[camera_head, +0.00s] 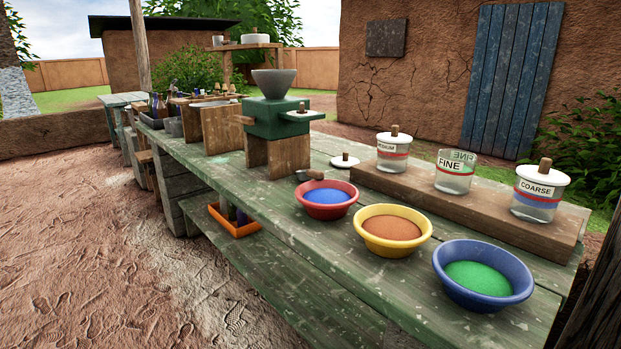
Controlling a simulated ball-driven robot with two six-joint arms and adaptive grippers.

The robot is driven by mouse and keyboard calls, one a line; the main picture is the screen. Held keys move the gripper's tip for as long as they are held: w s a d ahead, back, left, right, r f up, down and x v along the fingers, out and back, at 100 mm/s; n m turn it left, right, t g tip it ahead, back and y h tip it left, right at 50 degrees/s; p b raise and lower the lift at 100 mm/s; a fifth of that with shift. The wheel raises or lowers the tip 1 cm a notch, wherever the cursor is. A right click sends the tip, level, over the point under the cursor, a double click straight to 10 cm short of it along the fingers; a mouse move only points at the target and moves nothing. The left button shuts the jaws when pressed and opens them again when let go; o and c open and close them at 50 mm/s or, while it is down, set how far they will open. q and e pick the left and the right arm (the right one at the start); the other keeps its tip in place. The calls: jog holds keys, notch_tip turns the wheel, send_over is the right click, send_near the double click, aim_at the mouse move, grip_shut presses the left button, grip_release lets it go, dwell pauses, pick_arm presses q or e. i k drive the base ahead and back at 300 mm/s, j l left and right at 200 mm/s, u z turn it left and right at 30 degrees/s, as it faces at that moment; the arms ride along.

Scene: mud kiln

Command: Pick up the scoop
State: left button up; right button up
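A small dark object with a brown, handle-like part (311,175), which looks like the scoop, lies on the green bench (232,168) just behind the red bowl (326,212). The bowl's rim is close in front of it, and I cannot tell whether they touch. It is too small to make out its full shape. The red bowl holds blue powder. Neither of my grippers shows in the head view.
A yellow bowl (392,249) with orange powder and a blue bowl (483,303) with green powder stand to the right. Behind them a wooden riser (470,207) carries three labelled jars. The FINE jar (453,177) is open; a white lid (345,163) lies nearby. A green grinder (276,117) stands left.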

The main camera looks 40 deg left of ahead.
aim_at(307, 175)
jog(key=u, duration=1.1)
jog(key=i+j+z, duration=0.25)
jog(key=i+j, duration=0.15)
jog(key=i+j+z, duration=0.25)
jog(key=i+j, duration=0.15)
jog(key=i+j+z, duration=0.25)
jog(key=j, duration=0.4)
